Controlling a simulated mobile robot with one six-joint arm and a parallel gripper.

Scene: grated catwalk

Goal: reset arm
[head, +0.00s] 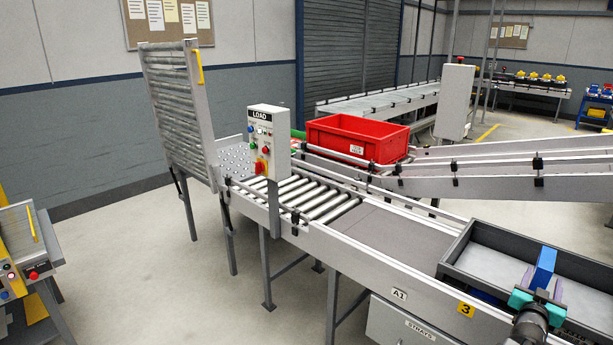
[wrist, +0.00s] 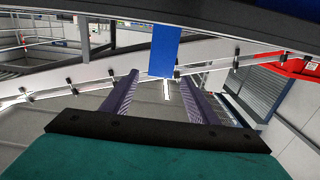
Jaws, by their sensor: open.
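My gripper (head: 543,284) is at the lower right of the head view, over the grey tray on the conveyor. A blue block (head: 543,266) shows at the fingers in the head view. It also shows as a blue upright strip (wrist: 164,50) beyond the fingertips in the wrist view. I cannot tell whether the fingers touch it.
The dark-rimmed grey tray (head: 480,283) lies on the conveyor (head: 350,232). A red bin (head: 358,136) stands farther back. A LOAD control box (head: 268,143) and a raised roller gate (head: 178,110) stand left. Open floor (head: 130,270) lies at the left front.

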